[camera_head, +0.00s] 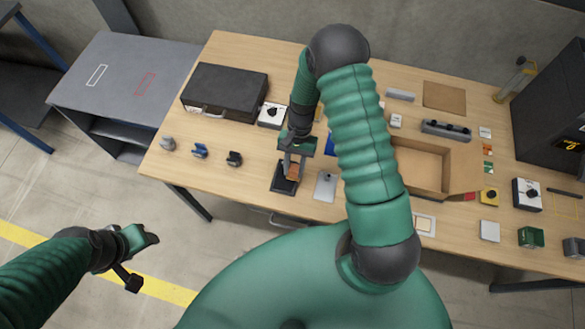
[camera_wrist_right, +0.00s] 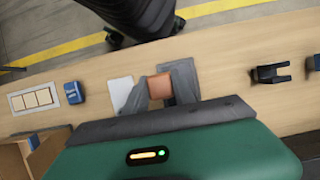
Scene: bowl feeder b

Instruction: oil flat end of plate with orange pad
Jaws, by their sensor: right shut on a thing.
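My right gripper (camera_head: 292,168) is shut on the orange pad (camera_head: 293,173), a small orange-brown block. The pad also shows between the two grey fingers in the right wrist view (camera_wrist_right: 160,86). It is over or at a dark grey flat tray (camera_head: 281,186) near the table's front edge; I cannot tell if they touch. A light grey plate (camera_head: 325,186) with a small dark mark near its upper end lies just right of the tray, apart from the pad. My left gripper (camera_head: 146,238) hangs off the table at the left; its finger opening is unclear.
The wooden table (camera_head: 235,180) has a black case (camera_head: 225,91) at the back left and several small dark and blue holders at the front left. An open wooden box (camera_head: 421,170) stands right of my arm. Small parts and a green bin (camera_head: 531,236) crowd the right side.

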